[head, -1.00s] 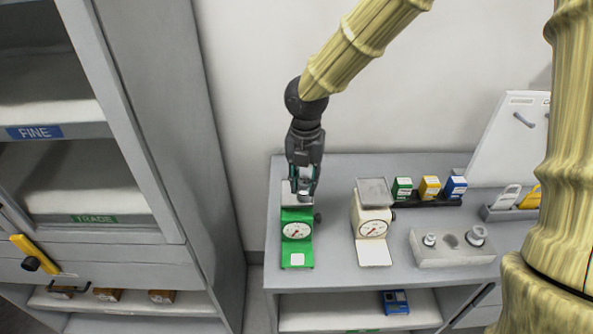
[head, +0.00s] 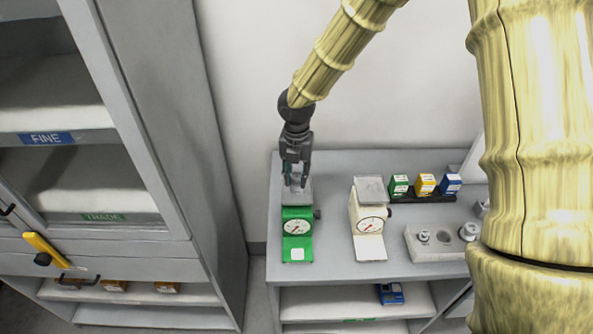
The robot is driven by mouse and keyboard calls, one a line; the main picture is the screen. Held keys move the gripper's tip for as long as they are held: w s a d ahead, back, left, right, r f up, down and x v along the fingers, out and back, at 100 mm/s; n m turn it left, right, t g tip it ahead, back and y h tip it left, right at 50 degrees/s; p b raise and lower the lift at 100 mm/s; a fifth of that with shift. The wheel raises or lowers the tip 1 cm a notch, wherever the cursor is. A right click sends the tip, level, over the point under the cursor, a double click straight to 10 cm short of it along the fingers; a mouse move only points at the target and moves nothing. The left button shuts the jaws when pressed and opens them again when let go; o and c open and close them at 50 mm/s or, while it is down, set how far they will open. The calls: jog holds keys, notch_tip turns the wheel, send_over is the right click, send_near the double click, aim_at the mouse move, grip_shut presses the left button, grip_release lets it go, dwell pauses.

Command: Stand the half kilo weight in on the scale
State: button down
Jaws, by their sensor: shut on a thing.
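A green scale (head: 297,254) with a round white dial stands at the left of the grey table, its pan (head: 304,197) at the back. My gripper (head: 296,184) points down over that pan. It is shut on the half kilo weight, which is mostly hidden between the fingers. I cannot tell whether the weight touches the pan. A cream scale (head: 368,243) with an empty pan stands to the right. A grey weight block (head: 425,253) further right holds a small weight (head: 423,236) and a larger one (head: 468,231), with an empty socket between them.
Green, yellow and blue boxes (head: 425,184) stand in a dark rack behind the block. A blue device (head: 390,293) lies on the shelf below. A grey cabinet (head: 190,150) rises to the left, across a gap. My arm hides the table's right end.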

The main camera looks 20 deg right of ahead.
aim_at(297, 174)
jog(key=shift+f, duration=0.1)
jog(key=c, duration=1.1)
grip_release()
jog(key=shift+o, duration=0.2)
notch_tip(297, 174, up, 12)
jog(key=b, duration=0.4)
jog(key=shift+s, duration=0.1)
